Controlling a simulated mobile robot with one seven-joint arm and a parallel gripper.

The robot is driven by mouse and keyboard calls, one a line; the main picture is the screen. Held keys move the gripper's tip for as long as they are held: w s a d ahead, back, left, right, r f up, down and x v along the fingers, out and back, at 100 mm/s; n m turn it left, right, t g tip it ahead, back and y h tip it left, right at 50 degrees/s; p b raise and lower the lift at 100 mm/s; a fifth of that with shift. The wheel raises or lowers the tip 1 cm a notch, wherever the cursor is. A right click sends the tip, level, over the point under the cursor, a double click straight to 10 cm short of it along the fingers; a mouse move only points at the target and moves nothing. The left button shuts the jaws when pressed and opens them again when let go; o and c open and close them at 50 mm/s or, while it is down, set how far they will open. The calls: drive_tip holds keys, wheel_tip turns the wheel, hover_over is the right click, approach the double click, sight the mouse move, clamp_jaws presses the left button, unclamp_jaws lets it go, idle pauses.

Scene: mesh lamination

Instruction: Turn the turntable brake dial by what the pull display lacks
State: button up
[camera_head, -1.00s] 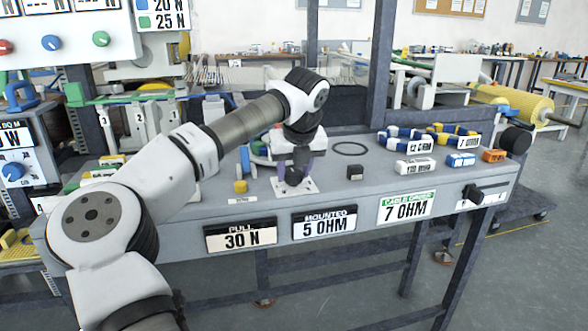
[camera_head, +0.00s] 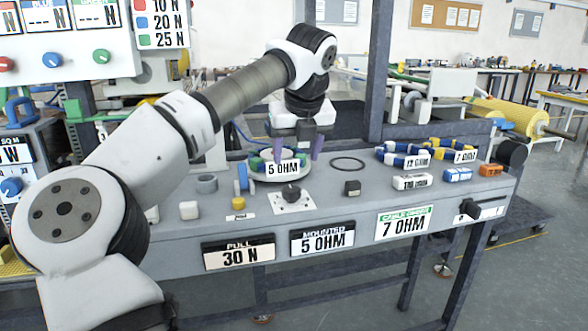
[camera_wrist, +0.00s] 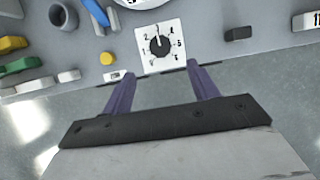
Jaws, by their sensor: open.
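The brake dial (camera_head: 291,193) is a black knob on a white plate (camera_head: 281,206) on the bench top. In the wrist view the dial (camera_wrist: 160,44) sits amid a ring of numbers, its pointer apparently near 3. My gripper (camera_head: 297,150) is open and empty, raised above and behind the dial in the head view. Its purple fingers also show in the wrist view (camera_wrist: 162,73), apart from the dial. The pull display (camera_head: 238,252) reads 30 N. The turntable (camera_head: 268,177) carries a ring labelled 5 OHM (camera_head: 282,168).
The mounted display (camera_head: 322,239) reads 5 OHM and the cable order display (camera_head: 403,222) 7 OHM. A chart (camera_head: 163,22) lists red 10 N, blue 20 N, green 25 N. A black block (camera_head: 352,188) and a black ring (camera_head: 348,164) lie right of the dial.

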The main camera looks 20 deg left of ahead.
drive_tip(key=shift+v, duration=1.6)
